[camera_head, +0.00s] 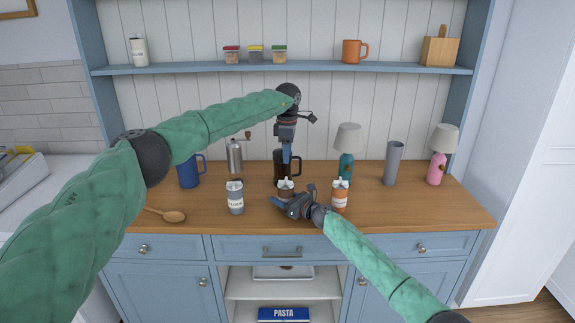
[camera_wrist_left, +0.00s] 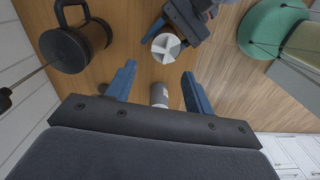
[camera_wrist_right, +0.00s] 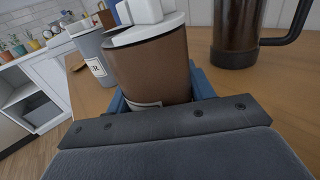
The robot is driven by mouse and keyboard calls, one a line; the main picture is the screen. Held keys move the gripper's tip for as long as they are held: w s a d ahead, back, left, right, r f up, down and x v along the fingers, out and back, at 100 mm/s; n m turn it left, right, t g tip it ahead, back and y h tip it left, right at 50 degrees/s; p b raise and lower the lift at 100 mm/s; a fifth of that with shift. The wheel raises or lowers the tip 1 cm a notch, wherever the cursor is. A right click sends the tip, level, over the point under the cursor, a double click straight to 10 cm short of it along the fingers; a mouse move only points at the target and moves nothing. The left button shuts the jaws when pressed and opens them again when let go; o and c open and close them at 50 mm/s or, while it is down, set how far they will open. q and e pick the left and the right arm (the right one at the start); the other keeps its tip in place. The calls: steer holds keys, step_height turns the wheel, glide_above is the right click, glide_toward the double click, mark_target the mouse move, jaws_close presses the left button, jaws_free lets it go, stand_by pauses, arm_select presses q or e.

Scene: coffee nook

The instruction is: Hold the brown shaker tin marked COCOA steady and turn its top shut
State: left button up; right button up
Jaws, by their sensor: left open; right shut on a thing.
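The brown shaker tin (camera_head: 286,194) stands on the wooden counter. Its white top with a cross-shaped grip shows from above in the left wrist view (camera_wrist_left: 165,45). In the right wrist view the brown body (camera_wrist_right: 155,68) fills the middle, with only the edge of a label visible; its wording is hidden. My right gripper (camera_head: 287,201) is shut on the tin's body, low and from the front right. My left gripper (camera_head: 287,168) is open and points down above the tin; its fingers (camera_wrist_left: 158,78) hold nothing and appear apart from the top.
A grey labelled tin (camera_head: 236,198) stands left of the brown tin, an orange tin (camera_head: 339,200) to the right. A dark coffee press (camera_head: 294,164) is close behind. A wooden spoon (camera_head: 173,216) lies at the left; a teal lamp (camera_head: 346,150) stands behind right.

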arm_select(q)
steer(key=shift+r, duration=1.25)
arm_select(e)
steer(key=o, duration=1.1)
steer(key=shift+o, duration=0.2)
